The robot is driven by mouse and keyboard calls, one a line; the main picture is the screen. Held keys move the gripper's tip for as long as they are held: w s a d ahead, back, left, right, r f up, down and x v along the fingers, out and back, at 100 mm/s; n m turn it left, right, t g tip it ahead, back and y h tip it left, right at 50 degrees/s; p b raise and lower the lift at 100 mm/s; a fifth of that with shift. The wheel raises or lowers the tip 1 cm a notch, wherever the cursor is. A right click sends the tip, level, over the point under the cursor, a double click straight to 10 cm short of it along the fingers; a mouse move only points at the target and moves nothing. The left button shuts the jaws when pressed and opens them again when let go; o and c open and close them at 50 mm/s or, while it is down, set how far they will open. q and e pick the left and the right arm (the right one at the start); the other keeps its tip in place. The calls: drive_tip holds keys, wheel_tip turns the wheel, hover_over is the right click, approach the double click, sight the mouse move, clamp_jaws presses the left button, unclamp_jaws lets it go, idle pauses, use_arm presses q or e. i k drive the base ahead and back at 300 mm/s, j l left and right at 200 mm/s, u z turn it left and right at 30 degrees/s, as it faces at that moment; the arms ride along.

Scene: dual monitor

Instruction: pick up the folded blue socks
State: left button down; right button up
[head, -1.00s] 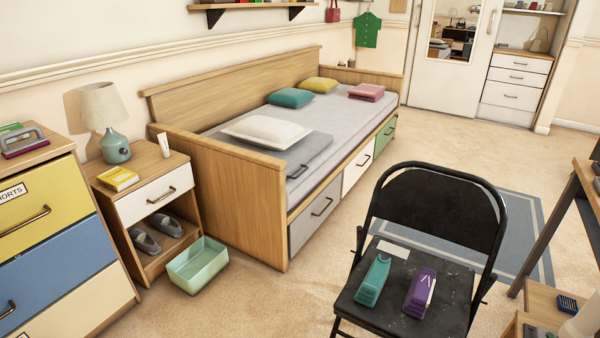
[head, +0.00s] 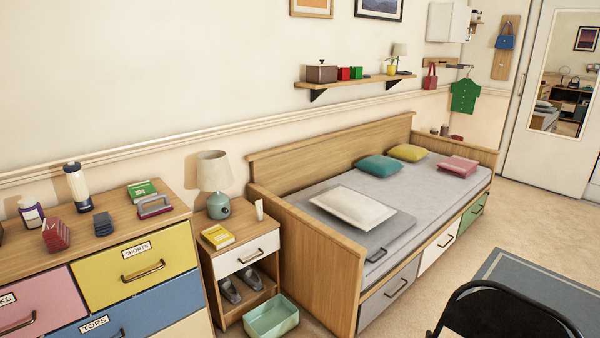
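A small dark blue folded bundle (head: 103,224) lies on top of the wooden dresser (head: 125,212) at the left. It looks like folded socks, but it is too small to be sure. A red striped folded bundle (head: 56,235) lies to its left. The dresser's pink drawer (head: 30,305) has a partly cut-off label ending in "KS", and it looks shut. Neither of my grippers is in view.
A flashlight-like bottle (head: 76,187), a purple-and-white bottle (head: 32,214), a green book (head: 142,190) and a handled brush-like item (head: 154,206) stand around the bundles. A nightstand (head: 240,240) and bed (head: 310,250) are to the right. A black chair (head: 505,315) is at lower right.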

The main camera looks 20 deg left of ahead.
sight(103, 222)
drive_tip(key=u, duration=1.75)
drive_tip(key=i+j+z, duration=0.15)
drive_tip(key=i+j, duration=0.55)
drive_tip(key=i+j+z, duration=0.15)
drive_tip(key=i+j, duration=0.6)
drive_tip(key=j, duration=0.1)
